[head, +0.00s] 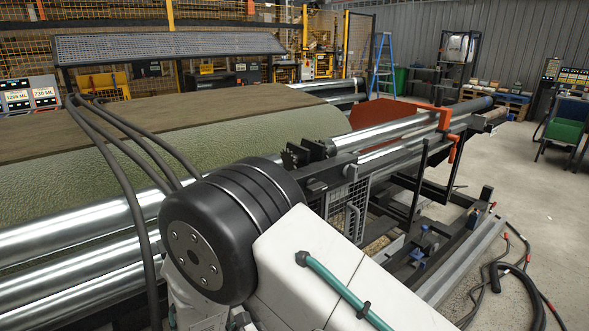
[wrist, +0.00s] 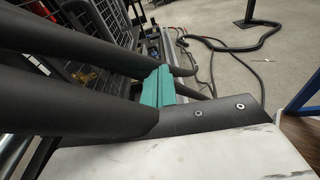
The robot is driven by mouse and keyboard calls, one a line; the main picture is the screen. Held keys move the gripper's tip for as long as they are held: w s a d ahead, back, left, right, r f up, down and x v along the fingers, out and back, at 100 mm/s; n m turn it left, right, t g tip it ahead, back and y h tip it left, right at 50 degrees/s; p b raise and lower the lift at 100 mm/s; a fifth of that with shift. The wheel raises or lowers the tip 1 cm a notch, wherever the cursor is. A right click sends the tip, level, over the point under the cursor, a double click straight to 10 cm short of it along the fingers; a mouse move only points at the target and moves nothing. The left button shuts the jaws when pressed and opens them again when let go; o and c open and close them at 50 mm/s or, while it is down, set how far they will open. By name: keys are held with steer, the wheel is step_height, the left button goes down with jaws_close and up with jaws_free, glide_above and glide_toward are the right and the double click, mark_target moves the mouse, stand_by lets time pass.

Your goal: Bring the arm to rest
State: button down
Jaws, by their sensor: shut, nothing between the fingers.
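My gripper (wrist: 158,87) shows in the wrist view as two teal fingers pressed together, with nothing between them. Thick dark tubes cross the left of that view close to the fingers; I cannot tell whether they touch. In the head view my white arm link and its large black joint fill the lower middle, in front of the machine's steel rollers (head: 75,240). The gripper itself does not show in the head view.
A roll of green turf (head: 240,135) lies on the machine at left. An orange bracket (head: 447,125) stands by the rollers. Dark hoses (head: 515,270) lie on the floor at lower right, also in the wrist view (wrist: 235,48). Grey floor at right is mostly open.

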steer(key=s+d+r+m+g+y, duration=0.2)
steer(key=s+d+r+m+y, duration=0.2)
steer(key=s+d+r+m, duration=0.3)
steer(key=s+d+r+m+g+y, duration=0.3)
steer(key=s+d+r+m, duration=0.5)
steer(key=d+r, duration=0.5)
steer(key=s+d+r+m+g+y, duration=0.3)
steer(key=s+d+r+m+y, duration=0.3)
steer(key=d+r+m, duration=0.3)
steer(key=shift+s+d+r+m, duration=0.4)
steer(key=shift+s+d+r, duration=0.3)
steer(key=shift+d, duration=0.15)
